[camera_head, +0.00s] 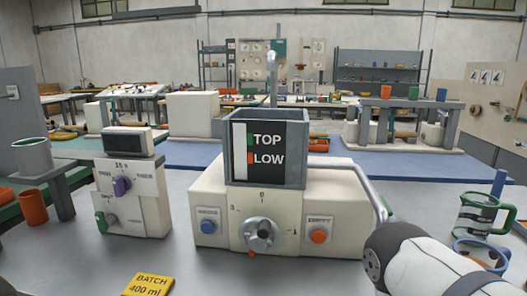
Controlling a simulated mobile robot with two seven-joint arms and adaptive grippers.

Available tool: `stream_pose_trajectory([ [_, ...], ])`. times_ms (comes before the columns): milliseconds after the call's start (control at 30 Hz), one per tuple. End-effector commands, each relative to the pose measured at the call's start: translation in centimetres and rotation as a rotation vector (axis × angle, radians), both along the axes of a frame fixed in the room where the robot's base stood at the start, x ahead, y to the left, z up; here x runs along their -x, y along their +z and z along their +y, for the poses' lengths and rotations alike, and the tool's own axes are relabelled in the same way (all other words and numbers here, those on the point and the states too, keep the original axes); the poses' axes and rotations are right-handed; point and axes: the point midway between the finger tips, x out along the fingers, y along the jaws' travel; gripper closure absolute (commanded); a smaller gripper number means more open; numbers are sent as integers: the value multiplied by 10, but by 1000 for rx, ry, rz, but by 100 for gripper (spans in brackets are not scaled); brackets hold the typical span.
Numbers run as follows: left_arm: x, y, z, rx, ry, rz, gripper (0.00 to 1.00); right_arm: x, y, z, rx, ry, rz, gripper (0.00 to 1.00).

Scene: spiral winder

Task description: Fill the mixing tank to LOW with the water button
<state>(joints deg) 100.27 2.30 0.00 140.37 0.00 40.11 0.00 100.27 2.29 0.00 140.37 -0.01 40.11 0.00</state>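The mixing tank (228,160) is a grey open-topped box on a cream machine. Its dark front panel reads TOP with a green mark and LOW with an orange mark below. A pale vertical strip runs along the panel's left side; I cannot make out a water level. A white and dark part of my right arm enters at lower right, in front of the machine's right side. Neither gripper shows.
An orange button (318,236) labelled EMPTY and a numbered dial (261,234) share the machine's front. A timer box (132,195) stands left, a yellow BATCH 400 ml card (148,285) in front. A green-banded jug (477,215) stands right. The front middle of the table is clear.

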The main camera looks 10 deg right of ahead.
Motion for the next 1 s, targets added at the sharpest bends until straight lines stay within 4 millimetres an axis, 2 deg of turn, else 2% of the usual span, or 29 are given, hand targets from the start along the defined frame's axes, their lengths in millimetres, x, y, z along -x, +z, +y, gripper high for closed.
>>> stream_pose_trajectory([
  [267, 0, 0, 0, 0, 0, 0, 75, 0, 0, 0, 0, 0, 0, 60],
  [400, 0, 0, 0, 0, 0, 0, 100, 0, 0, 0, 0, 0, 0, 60],
  [1000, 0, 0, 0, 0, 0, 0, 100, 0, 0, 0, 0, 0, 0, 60],
])
